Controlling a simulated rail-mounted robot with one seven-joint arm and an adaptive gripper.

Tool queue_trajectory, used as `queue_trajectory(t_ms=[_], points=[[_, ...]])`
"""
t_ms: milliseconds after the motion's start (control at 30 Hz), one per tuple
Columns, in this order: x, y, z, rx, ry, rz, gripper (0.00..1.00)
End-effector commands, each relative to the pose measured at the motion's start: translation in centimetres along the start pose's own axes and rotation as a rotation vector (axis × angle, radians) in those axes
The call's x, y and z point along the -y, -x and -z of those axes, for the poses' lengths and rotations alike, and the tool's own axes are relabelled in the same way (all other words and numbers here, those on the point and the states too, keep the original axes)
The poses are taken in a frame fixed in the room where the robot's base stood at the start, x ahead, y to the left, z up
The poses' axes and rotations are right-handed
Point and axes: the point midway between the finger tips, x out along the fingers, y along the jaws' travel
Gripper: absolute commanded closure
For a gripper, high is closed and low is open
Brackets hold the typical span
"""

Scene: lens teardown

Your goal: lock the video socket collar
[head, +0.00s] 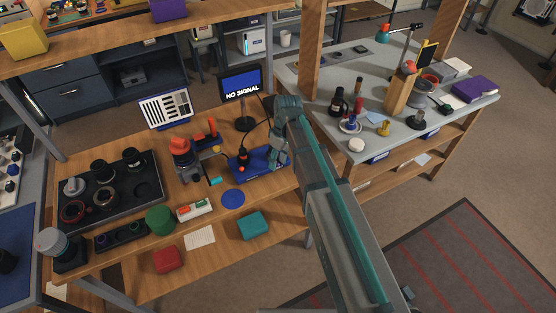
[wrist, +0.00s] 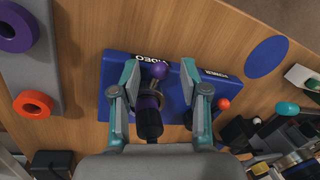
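The blue socket block (wrist: 175,72) lies on the wooden bench, with VIDEO and POWER lettering; it also shows in the head view (head: 240,175). At the VIDEO side, a black plug (wrist: 150,124) with a purple band stands in the video socket collar (wrist: 153,93), a metallic ring. A purple ball knob (wrist: 160,71) shows beside the collar. My gripper (wrist: 160,78) is open, its teal-edged fingers on either side of the plug and knob, with visible gaps. In the head view my gripper (head: 277,160) hides the video socket.
An orange knob (wrist: 224,103) and dark plug are at the POWER side. A monitor (head: 241,84) reading NO SIGNAL stands behind the block.

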Motion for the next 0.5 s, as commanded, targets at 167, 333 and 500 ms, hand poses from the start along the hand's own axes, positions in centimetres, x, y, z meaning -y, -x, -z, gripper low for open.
queue_trajectory(t_ms=[167,333,500], points=[[0.00,0.02,0.00,0.000,0.000,0.000,0.87],[0.01,0.03,0.02,0.000,0.000,0.000,1.00],[0.07,0.01,0.04,-0.003,-0.009,0.000,1.00]])
